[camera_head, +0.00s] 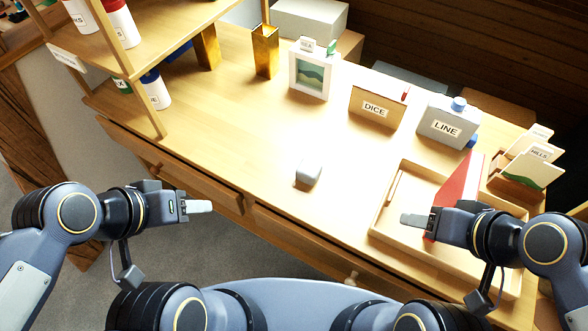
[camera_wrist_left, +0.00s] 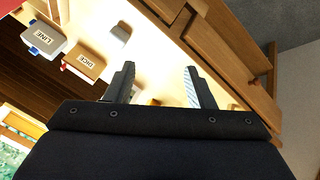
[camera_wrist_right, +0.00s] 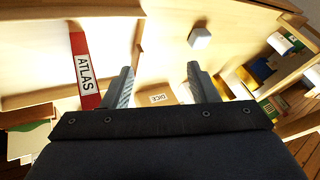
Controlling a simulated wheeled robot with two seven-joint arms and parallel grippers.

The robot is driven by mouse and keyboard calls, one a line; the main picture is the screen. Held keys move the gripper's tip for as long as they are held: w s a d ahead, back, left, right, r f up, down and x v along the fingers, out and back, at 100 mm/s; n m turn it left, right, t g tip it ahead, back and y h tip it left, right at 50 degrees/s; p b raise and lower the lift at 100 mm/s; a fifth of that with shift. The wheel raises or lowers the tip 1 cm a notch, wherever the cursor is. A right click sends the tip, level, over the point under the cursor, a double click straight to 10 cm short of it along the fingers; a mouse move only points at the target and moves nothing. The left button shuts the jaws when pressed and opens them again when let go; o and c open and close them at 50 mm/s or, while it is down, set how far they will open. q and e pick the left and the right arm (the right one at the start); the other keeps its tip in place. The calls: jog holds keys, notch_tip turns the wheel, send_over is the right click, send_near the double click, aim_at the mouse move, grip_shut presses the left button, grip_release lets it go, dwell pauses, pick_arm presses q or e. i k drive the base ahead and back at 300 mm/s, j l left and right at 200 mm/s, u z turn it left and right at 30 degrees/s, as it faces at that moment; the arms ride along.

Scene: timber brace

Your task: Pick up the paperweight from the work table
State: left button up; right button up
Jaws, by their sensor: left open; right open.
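A small grey block, likely the paperweight (camera_head: 309,173), sits alone near the front middle of the wooden work table (camera_head: 235,130). It also shows in the left wrist view (camera_wrist_left: 121,34) and in the right wrist view (camera_wrist_right: 200,38). My left gripper (camera_head: 210,206) is open and empty, left of the block, off the table's front edge. Its fingers show apart in the left wrist view (camera_wrist_left: 160,85). My right gripper (camera_head: 403,219) is open and empty, right of the block, above the tray's front left part. Its fingers show apart in the right wrist view (camera_wrist_right: 160,85).
A shallow wooden tray (camera_head: 378,228) holds a red ATLAS book (camera_head: 462,190). A DICE box (camera_head: 376,107), a LINE container (camera_head: 447,122), a picture frame (camera_head: 309,72) and a gold vase (camera_head: 265,52) stand behind. A shelf (camera_head: 133,72) is at left. The table around the block is clear.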

aim_at(309, 171)
jog(key=i+j+z, duration=0.15)
jog(key=j+z, duration=0.2)
jog(key=j, duration=0.45)
jog(key=j+z, duration=0.3)
jog(key=j, duration=0.55)
jog(key=j+z, duration=0.35)
jog(key=j, duration=0.5)
